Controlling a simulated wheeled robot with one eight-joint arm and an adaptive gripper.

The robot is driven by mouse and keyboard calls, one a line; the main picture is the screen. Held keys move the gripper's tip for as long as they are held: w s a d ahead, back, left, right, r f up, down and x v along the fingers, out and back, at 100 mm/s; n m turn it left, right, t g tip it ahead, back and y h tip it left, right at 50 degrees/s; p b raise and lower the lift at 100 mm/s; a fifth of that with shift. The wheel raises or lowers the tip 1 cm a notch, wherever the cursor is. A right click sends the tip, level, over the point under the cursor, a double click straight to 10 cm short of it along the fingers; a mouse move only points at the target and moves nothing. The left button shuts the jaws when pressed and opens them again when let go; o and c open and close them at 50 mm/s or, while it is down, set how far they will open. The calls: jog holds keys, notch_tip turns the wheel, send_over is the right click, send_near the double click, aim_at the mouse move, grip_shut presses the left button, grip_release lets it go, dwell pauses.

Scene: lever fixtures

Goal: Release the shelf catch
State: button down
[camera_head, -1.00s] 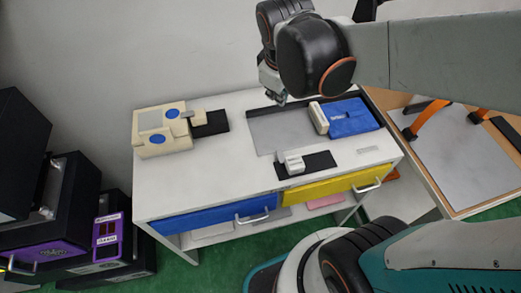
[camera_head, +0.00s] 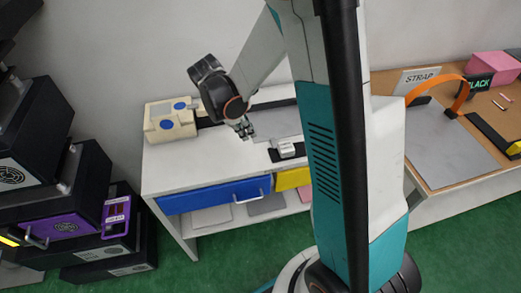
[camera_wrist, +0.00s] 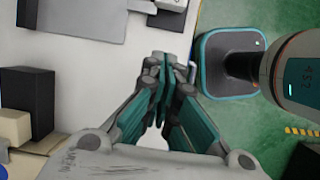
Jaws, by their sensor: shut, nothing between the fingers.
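No label in view reads shelf catch, so I cannot tell which fixture it is. A small pale block on a black base (camera_head: 286,150) sits at the table's front edge; part of it shows at the top of the wrist view (camera_wrist: 168,18). A cream fixture with blue discs (camera_head: 170,122) stands at the table's back left. My gripper (camera_head: 247,132) is above the table between these two, left of the pale block and apart from it. In the wrist view its fingers (camera_wrist: 160,72) are together and empty. My arm hides the table's right part.
The white table (camera_head: 175,172) has a blue drawer (camera_head: 212,195) and a partly hidden yellow drawer (camera_head: 293,179) with handles. Black and purple boxes (camera_head: 68,222) stand at left. A wooden table (camera_head: 460,178) with an orange strap (camera_head: 455,90) stands at right. Green floor lies in front.

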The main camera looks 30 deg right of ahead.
aim_at(286, 149)
jog(key=shift+s+a+f, duration=0.2)
jog(key=shift+a+f, duration=0.05)
jog(key=shift+f, duration=0.15)
jog(key=b+x, duration=0.4)
jog(key=x, duration=0.6)
jog(key=shift+d+f, duration=0.15)
jog(key=shift+s+d+b, duration=0.15)
jog(key=shift+s+d, duration=0.05)
jog(key=shift+d, duration=0.4)
jog(key=shift+s+d+b, duration=0.15)
jog(key=shift+d, duration=0.45)
jog(key=shift+s+d, duration=0.2)
jog(key=shift+d, duration=0.5)
